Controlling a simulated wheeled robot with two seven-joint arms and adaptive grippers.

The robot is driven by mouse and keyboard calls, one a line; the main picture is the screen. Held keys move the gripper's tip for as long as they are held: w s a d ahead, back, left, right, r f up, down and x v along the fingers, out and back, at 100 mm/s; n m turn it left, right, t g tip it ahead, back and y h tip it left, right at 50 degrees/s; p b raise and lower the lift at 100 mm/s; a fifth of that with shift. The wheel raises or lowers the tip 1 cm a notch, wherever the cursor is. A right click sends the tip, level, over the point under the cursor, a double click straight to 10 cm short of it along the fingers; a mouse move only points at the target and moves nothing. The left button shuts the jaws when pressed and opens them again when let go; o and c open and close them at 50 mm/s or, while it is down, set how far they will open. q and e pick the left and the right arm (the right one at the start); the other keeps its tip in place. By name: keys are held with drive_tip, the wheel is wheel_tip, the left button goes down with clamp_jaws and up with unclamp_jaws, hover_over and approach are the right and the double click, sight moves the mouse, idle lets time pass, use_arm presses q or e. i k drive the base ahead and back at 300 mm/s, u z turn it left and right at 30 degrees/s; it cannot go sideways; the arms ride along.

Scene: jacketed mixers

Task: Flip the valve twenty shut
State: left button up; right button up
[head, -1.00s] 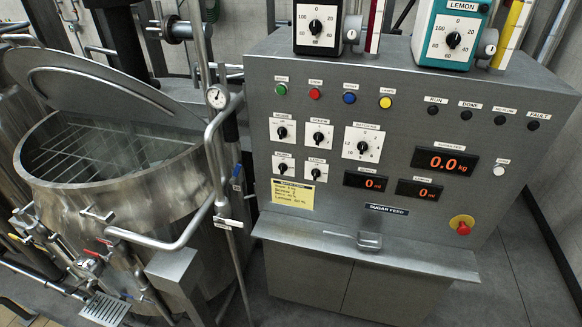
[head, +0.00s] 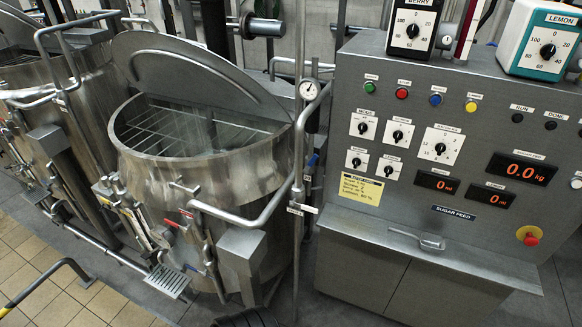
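A steel mixer vessel (head: 195,185) with its round lid (head: 195,72) tilted up stands left of the control panel. Small valves sit on its front pipework, among them one with a red handle (head: 187,214) and one with a blue handle (head: 190,267). A white tag (head: 302,208) hangs on the upright pipe at the vessel's right. The tags are too small to read, so I cannot tell which valve is twenty or how it is set. Neither of my grippers is in view.
The control panel (head: 450,150) with its shelf and a metal scoop (head: 431,242) fills the right side. A second vessel (head: 60,110) stands at the left. A small grated tray (head: 168,281) juts out low in front.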

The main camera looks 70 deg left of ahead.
sight(313, 161)
drive_tip(key=k, duration=0.35)
drive_tip(key=u, duration=0.85)
